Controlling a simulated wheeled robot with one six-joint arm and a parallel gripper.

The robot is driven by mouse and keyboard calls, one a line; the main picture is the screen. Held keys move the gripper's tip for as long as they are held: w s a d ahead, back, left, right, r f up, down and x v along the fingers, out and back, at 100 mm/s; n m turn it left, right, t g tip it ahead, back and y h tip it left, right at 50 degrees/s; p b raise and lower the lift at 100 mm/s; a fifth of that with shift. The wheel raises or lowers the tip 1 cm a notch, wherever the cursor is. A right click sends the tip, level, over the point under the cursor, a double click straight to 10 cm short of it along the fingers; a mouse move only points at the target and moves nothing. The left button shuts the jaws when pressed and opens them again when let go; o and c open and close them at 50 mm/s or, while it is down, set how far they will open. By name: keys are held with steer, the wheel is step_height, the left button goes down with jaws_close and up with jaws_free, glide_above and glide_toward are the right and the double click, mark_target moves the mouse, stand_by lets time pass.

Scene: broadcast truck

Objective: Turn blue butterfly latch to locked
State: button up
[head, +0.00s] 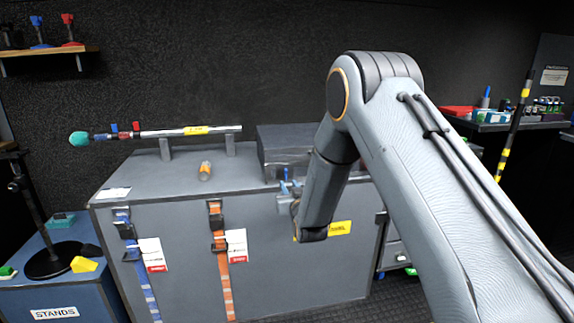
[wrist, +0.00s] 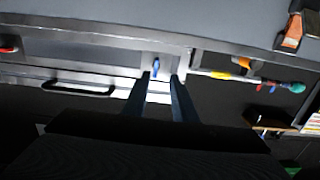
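The blue butterfly latch (wrist: 156,68) is a small upright blue tab on the edge of a grey case in the wrist view. In the head view a small patch of blue (head: 286,173) shows at the front of the grey case (head: 284,136), partly hidden by my gripper (head: 289,198). In the wrist view my gripper (wrist: 162,78) is open, its two dark fingers apart with nothing held. The latch appears between and just beyond the fingertips, nearer the left one. Contact cannot be told. The latch's exact angle is unclear.
The case stands on a grey counter (head: 150,180). An orange cylinder (head: 205,171) and a raised rod (head: 190,131) are left of it. Orange (head: 218,245) and blue (head: 140,270) straps hang on the counter front. The wrist view shows a black handle (wrist: 78,90) and a red piece (wrist: 8,45).

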mark_target(286, 173)
steer(key=d+x, duration=0.1)
steer(key=x, duration=0.7)
steer(key=shift+r+t, duration=0.4)
steer(key=shift+r, duration=0.05)
steer(key=shift+w, duration=0.1)
jaws_close()
